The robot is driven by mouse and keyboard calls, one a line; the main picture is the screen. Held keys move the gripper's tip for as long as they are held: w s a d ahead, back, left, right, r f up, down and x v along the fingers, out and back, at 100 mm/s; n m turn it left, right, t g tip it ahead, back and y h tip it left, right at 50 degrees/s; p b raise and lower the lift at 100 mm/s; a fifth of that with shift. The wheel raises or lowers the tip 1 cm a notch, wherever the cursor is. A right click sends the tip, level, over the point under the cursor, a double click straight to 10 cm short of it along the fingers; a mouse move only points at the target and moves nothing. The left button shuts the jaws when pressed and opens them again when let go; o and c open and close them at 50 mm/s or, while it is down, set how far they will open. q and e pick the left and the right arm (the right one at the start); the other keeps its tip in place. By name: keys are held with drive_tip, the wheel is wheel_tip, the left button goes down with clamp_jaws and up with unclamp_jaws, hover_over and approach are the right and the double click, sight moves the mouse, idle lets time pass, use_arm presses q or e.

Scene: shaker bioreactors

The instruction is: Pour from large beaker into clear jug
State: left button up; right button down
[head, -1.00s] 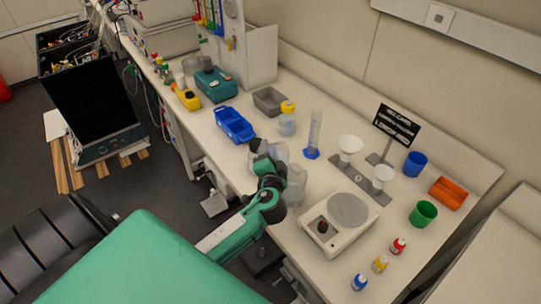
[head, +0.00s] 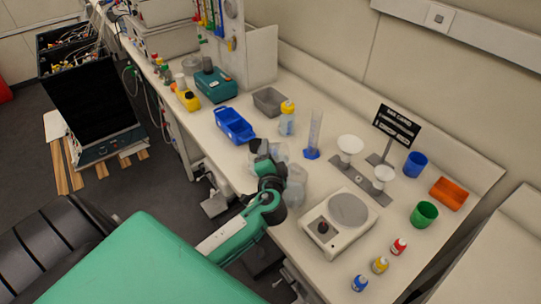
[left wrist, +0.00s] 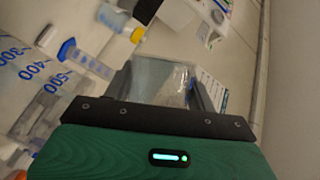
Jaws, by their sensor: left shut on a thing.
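My left gripper (head: 262,154) is over the front part of the bench, shut on a clear, see-through vessel, which I take to be the large beaker (head: 281,152). In the left wrist view the beaker (left wrist: 160,80) shows between the dark fingers, tilted in that picture; its contents are hard to make out. A second clear vessel, which I take to be the clear jug (head: 297,183), stands close by, partly hidden behind my arm. Its wall with blue marks 300, 400 and 500 (left wrist: 40,80) fills the left of the wrist view. My right gripper is not in view.
A measuring cylinder with a blue base (head: 314,135) and a yellow-capped bottle (head: 287,119) stand behind the beaker. A white stirrer plate (head: 335,222) is to the right of the jug. A blue bin (head: 234,124) is to the left. Small bottles stand at the front right.

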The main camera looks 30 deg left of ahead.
use_arm(q)
drive_tip(key=shift+r+m, duration=0.1)
drive_tip(key=shift+m, duration=0.3)
drive_tip(key=shift+d+t+b, duration=0.1)
drive_tip(key=shift+t+b, duration=0.2)
drive_tip(key=shift+d+r+m+y+b, duration=0.15)
drive_tip(key=shift+r+m+y+b, duration=0.15)
drive_tip(key=shift+m, duration=0.6)
drive_tip(key=shift+d+m+t, duration=0.1)
drive_tip(key=shift+m+t, duration=0.2)
drive_tip(key=shift+m, duration=0.1)
drive_tip(key=shift+d+r+m+b, duration=0.1)
drive_tip(key=shift+m+b, duration=0.25)
drive_tip(key=shift+m, duration=0.05)
drive_tip(key=shift+w+d+r+m+t, duration=0.1)
drive_tip(key=shift+m+t, duration=0.2)
drive_tip(key=shift+m, duration=0.1)
drive_tip(key=shift+r, duration=0.1)
drive_tip(key=shift+d+r+m+t+b, duration=0.3)
drive_tip(key=shift+m+t+b, duration=0.15)
drive_tip(key=shift+m, duration=0.45)
